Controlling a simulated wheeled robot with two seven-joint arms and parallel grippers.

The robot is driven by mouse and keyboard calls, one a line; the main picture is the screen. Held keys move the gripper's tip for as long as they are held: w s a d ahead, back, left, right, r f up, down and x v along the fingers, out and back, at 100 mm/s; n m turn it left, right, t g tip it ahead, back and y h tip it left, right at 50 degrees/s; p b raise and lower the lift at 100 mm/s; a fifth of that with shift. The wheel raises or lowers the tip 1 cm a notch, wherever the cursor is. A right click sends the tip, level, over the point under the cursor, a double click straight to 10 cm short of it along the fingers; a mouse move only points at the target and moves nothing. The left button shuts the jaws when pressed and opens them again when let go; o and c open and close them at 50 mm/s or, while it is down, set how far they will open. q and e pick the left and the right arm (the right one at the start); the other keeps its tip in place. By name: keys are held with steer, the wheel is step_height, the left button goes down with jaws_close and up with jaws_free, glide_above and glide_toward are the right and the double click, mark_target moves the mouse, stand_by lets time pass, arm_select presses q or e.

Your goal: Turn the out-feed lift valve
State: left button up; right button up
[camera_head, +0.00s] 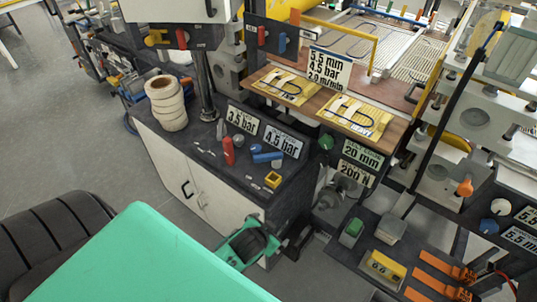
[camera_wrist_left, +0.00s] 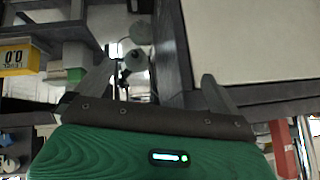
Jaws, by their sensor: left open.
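No lever shows a readable name, so I cannot tell which one is the out-feed lift valve. In the head view, a red lever (camera_head: 228,150) and a blue lever (camera_head: 267,157) are on the dark cabinet top. Another red lever (camera_head: 262,37) and blue lever (camera_head: 282,42) are on the dark panel above, and a yellow lever (camera_head: 156,38) is at upper left. My left gripper (camera_head: 290,238) is low in front of the cabinet's right corner, apart from these levers. Its fingers are spread and empty in the left wrist view (camera_wrist_left: 155,88). My right gripper is not in view.
The cabinet (camera_head: 190,178) has pale doors and carries a stack of tape rolls (camera_head: 166,103). A yellow counter (camera_head: 383,268), a green button (camera_head: 352,231) and orange-handled tools (camera_head: 440,280) are at lower right. The counter also shows in the wrist view (camera_wrist_left: 15,57). Open grey floor lies left.

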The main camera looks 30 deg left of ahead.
arm_select(q)
steer(key=w+d+r+m+t+h, duration=0.15)
steer(key=w+r+t, duration=0.4)
steer(key=r, duration=0.75)
steer(key=w+d+r+m+t+h, duration=0.15)
steer(key=w+r+t, duration=0.45)
steer(key=r, duration=0.6)
steer(key=w+d+r+m+h, duration=0.3)
steer(key=d+r+m+h, duration=0.4)
steer(key=r+m+h, duration=0.25)
steer(key=m+g+y, duration=1.1)
steer(key=m+g, duration=0.1)
steer(key=g, duration=0.8)
glide_above(268, 155)
step_height(268, 155, down, 8)
step_height(268, 155, down, 12)
steer(key=p, duration=0.2)
steer(key=shift+r+p, duration=0.25)
steer(key=shift+p, duration=0.05)
steer(key=shift+f, duration=0.7)
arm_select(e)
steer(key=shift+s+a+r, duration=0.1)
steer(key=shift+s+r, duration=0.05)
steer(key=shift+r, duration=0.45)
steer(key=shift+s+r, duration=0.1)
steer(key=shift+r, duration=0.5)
